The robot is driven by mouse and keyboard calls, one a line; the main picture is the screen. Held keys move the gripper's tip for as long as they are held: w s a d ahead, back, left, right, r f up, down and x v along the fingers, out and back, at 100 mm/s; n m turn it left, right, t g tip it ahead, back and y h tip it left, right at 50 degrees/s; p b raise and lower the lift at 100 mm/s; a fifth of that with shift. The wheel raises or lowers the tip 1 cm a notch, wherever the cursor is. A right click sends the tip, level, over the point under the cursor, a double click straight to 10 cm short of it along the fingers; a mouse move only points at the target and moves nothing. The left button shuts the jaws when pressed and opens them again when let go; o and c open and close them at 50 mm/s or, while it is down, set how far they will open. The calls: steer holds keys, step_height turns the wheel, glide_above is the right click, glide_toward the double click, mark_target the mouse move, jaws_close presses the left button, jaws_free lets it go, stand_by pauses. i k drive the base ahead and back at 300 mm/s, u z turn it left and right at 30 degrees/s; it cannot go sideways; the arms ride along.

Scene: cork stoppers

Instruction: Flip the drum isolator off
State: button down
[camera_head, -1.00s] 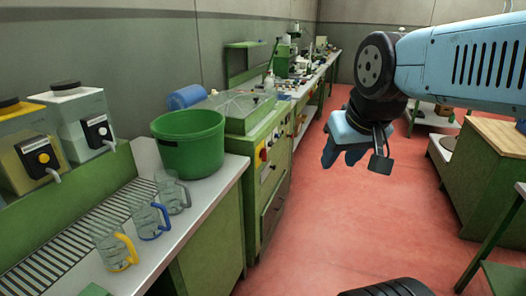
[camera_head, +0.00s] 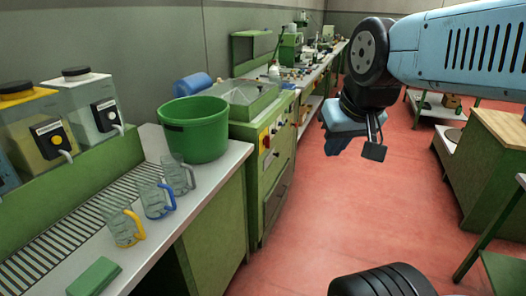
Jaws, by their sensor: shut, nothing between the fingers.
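A green machine cabinet (camera_head: 243,150) stands beyond the sink bench. Its front has a small yellow-and-red control (camera_head: 266,141) that looks like a rotary isolator switch, with other small knobs nearby. The switch position is too small to tell. A clear-lidded box (camera_head: 245,97) forms the top of the cabinet. My gripper (camera_head: 343,143) hangs from my blue arm in the air over the red floor, right of the cabinet and well apart from it. Its blue fingers point down and are shut, with nothing held.
A green bucket (camera_head: 195,130) and several clear jugs (camera_head: 157,197) stand on the sink bench. Dispensers (camera_head: 91,108) line its left. A cluttered workbench (camera_head: 312,75) runs on behind the cabinet. A wood-topped green cabinet (camera_head: 500,130) is at right. The red floor (camera_head: 345,215) between is clear.

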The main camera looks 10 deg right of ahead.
mark_target(266, 140)
steer(key=k, duration=0.55)
steer(key=z, duration=0.2)
steer(key=i, duration=1.2)
steer(key=z, duration=0.65)
steer(key=k, duration=0.95)
steer(key=z, duration=0.2)
steer(key=i, duration=0.75)
